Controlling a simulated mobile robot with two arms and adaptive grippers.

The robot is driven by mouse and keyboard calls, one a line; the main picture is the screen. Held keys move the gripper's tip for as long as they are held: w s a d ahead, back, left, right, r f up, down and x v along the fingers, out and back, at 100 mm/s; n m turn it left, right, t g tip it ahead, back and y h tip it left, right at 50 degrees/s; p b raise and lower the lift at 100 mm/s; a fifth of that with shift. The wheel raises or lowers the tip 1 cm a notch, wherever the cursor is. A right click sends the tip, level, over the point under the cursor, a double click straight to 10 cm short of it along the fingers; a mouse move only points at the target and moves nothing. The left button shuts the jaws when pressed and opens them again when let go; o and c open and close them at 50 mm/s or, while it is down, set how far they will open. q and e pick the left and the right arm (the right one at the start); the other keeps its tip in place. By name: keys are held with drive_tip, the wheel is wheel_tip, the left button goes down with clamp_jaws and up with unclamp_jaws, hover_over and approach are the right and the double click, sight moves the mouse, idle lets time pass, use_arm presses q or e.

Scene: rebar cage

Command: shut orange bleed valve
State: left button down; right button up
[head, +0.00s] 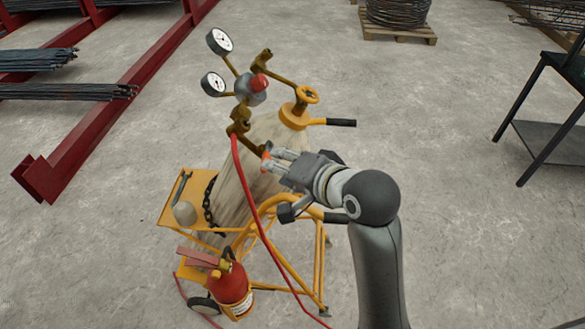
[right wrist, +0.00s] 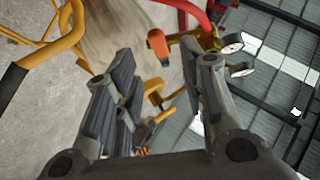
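The bleed valve shows in the right wrist view as a small orange lever (right wrist: 157,44), beyond my fingertips and near the middle of the gap between them. In the head view a bit of orange (head: 266,160) shows at the brass fitting below the regulator, partly hidden by my fingers. My right gripper (head: 273,163) comes in from the lower right with its tips close to this orange part. In the right wrist view its fingers (right wrist: 160,75) are apart with nothing clasped between them. I cannot tell whether a finger touches the lever. My left gripper is not in view.
The regulator with a red knob (head: 259,83) and two gauges (head: 220,41) stands above. A worn cylinder (head: 229,197) leans in a yellow trolley (head: 319,265). A red hose (head: 252,207) hangs beside my gripper. A fire extinguisher (head: 233,288) stands below.

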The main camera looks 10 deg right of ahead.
drive_tip(key=shift+v, duration=1.5)
drive_tip(key=w+f+n+g+h+b, duration=0.1)
drive_tip(key=w+f+g+b, duration=0.2)
drive_tip(key=f, duration=1.5)
drive_tip(key=s+d+f+n+g+h+b, duration=0.1)
drive_tip(key=s+d+f+n+b, duration=0.15)
drive_tip(key=f, duration=1.55)
drive_tip(key=s+d+f+n+g+h+b, duration=0.1)
drive_tip(key=s+f+n+g+b, duration=0.2)
drive_tip(key=f, duration=1.5)
drive_tip(key=s+d+f+n+g+h+b, duration=0.1)
drive_tip(key=s+d+f+b, duration=0.15)
drive_tip(key=s+f, duration=0.65)
drive_tip(key=s+d+f+b, duration=0.1)
drive_tip(key=s+d+f, duration=0.2)
drive_tip(key=s+f, duration=0.6)
drive_tip(key=s+d+f+n+g+b, duration=0.1)
drive_tip(key=s+f, duration=0.3)
drive_tip(key=s, duration=0.5)
drive_tip(key=s+d+f+n+h+b, duration=0.1)
drive_tip(key=s+d+f, duration=0.3)
drive_tip(key=s, duration=0.5)
drive_tip(key=shift+d+f+g, duration=0.15)
drive_tip(key=shift+f+g, duration=0.25)
